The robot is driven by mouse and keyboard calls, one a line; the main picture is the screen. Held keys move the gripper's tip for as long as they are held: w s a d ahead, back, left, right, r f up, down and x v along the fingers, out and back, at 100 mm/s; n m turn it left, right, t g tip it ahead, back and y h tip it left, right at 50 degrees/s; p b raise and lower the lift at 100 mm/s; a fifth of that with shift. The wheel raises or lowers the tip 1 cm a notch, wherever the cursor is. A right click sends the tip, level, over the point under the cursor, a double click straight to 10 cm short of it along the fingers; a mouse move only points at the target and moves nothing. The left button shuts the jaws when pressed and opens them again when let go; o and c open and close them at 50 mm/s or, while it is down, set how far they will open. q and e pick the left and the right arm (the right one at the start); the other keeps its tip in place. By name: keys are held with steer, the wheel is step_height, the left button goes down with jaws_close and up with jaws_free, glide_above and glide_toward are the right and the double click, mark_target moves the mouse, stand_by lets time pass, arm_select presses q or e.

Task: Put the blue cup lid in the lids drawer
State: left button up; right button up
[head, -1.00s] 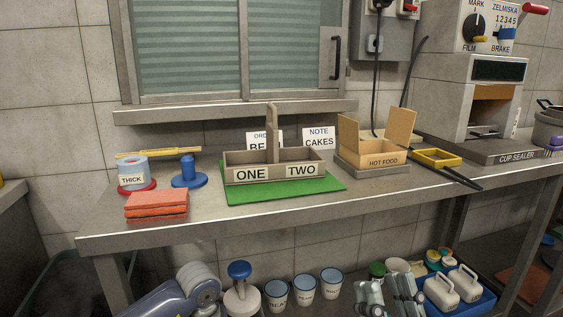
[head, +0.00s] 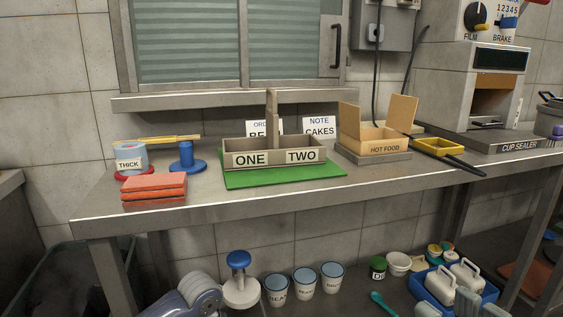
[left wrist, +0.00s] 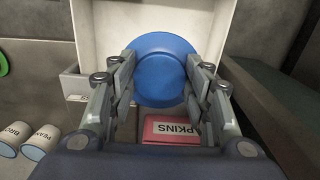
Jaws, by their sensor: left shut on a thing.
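The blue cup lid (left wrist: 164,82) is a round blue disc in the left wrist view. A red block (left wrist: 175,131) with a label ending "PKINS" lies below the lid. The head view shows neither the lid nor the left fingertips. Grey fingers, apparently my right gripper (head: 462,304), show partly at its bottom edge.
The table (head: 400,190) carries a wooden caddy (head: 235,146), a box (head: 372,146) and a sealer (head: 440,90). Below are labelled cups (head: 304,282) and a blue crate (head: 482,306). A dark edge (left wrist: 270,95) runs right of the pale interior.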

arm_select(q)
steer(key=shift+f, duration=0.25)
steer(key=o, duration=0.9)
steer(key=shift+o, duration=0.2)
step_height(320, 180, up, 8)
steer(key=shift+f, duration=0.25)
